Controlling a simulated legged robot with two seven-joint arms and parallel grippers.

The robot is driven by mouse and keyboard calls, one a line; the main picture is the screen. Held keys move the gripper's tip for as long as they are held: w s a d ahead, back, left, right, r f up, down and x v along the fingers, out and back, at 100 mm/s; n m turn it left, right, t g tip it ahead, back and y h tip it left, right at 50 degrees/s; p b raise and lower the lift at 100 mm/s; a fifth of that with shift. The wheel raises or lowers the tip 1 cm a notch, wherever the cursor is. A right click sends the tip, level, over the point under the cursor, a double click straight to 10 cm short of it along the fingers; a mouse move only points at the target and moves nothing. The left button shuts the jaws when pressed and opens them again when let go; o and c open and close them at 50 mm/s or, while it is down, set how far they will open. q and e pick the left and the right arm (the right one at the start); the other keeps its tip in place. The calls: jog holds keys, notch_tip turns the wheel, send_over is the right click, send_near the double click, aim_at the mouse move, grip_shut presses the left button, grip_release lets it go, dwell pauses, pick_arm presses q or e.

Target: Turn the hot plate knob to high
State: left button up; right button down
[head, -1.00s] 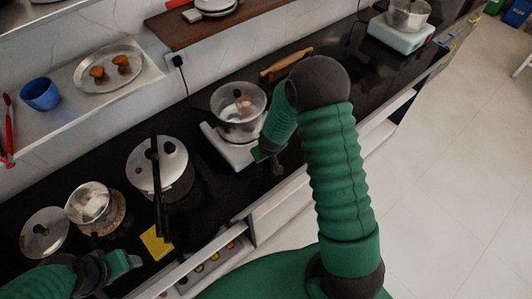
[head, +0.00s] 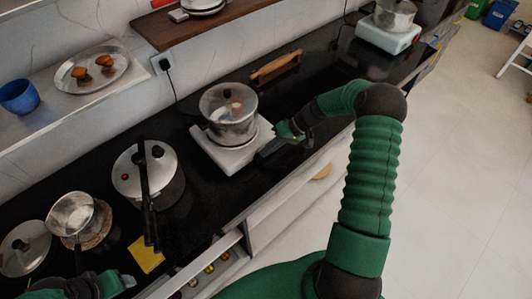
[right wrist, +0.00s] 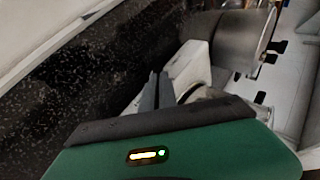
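The white hot plate (head: 211,153) stands on the black counter with a glass-lidded pot (head: 230,112) on it. It also shows in the right wrist view (right wrist: 188,62). My right gripper (head: 268,151) is at the hot plate's front right edge, its fingers pointing toward the plate's front side. In the right wrist view its two dark fingers (right wrist: 160,86) are close together, with nothing visible between them, beside the white body. I cannot make out the knob clearly. My left gripper (head: 122,281) is at the bottom left, partly cut off, away from the hot plate.
A pressure cooker (head: 136,180) with a long black handle stands left of the hot plate. A small metal pot (head: 73,213) and a yellow cloth (head: 147,254) are further left. A wooden rolling pin (head: 275,67) lies behind. Another appliance (head: 385,37) stands at the far right.

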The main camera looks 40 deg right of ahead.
jog(key=shift+f+y, duration=0.25)
jog(key=shift+y, duration=0.05)
jog(key=shift+d+f+b, duration=0.15)
jog(key=shift+d+b, duration=0.2)
jog(key=shift+a, duration=0.1)
